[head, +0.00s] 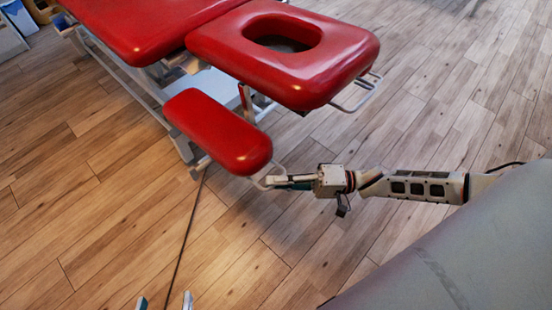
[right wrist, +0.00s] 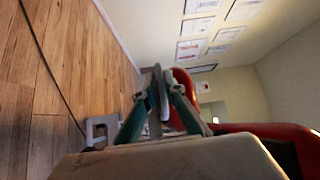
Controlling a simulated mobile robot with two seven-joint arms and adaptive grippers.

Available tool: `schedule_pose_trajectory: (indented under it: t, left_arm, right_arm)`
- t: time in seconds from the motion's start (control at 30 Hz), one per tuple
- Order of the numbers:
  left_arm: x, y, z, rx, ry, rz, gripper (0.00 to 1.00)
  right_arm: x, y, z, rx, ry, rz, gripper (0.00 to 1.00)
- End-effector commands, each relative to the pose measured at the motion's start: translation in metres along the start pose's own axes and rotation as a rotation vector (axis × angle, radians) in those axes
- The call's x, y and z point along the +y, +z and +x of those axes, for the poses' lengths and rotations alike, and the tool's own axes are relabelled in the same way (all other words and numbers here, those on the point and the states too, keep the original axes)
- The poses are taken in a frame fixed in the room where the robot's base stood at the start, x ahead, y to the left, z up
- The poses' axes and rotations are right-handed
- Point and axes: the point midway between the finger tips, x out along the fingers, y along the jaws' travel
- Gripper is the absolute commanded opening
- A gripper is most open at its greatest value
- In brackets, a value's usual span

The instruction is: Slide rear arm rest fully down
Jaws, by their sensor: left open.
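A red padded arm rest (head: 215,128) hangs low beside the treatment table, below the level of the red headrest (head: 335,65) with its oval hole. A pale wire handle (head: 279,169) sticks out from the arm rest's near end. My right gripper (head: 270,182) is at this handle, with its fingers closed in around the bar. The right wrist view shows its teal fingers (right wrist: 158,85) drawn together, with the grey bar between them and red padding (right wrist: 184,88) behind. My left gripper (head: 165,302) is open and empty at the bottom edge, only its fingertips showing.
The red table top (head: 140,25) and its metal frame stand at the upper left. Another wire handle (head: 360,95) is under the headrest. A dark cable (head: 187,225) runs over the wooden floor. The floor at lower left and upper right is clear.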

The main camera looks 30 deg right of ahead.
Motion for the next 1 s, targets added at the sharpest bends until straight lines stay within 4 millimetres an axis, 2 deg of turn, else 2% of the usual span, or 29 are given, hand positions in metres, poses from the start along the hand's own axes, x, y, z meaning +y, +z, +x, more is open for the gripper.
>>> schedule_pose_trajectory:
  t: [0.03,0.33,0.47,0.57,1.0]
  left_arm:
    - [0.0,0.002,0.0,-0.004,0.0,-0.001,0.54]
    - [0.0,0.002,0.0,-0.004,0.001,-0.002,0.54]
    - [0.001,0.002,0.0,-0.004,0.001,-0.003,0.54]
    - [0.001,0.002,0.0,-0.004,0.001,-0.002,0.54]
    - [0.0,0.002,0.0,-0.003,0.001,-0.001,0.54]
  right_arm:
    - [0.006,0.004,-0.002,-0.002,0.01,0.006,0.24]
    - [0.003,0.002,-0.001,0.0,0.003,0.004,0.24]
    - [0.002,0.001,-0.006,0.0,0.004,0.004,0.24]
    - [0.002,0.001,-0.018,0.0,0.004,0.005,0.24]
    - [0.003,0.002,-0.102,0.0,0.008,0.005,0.24]
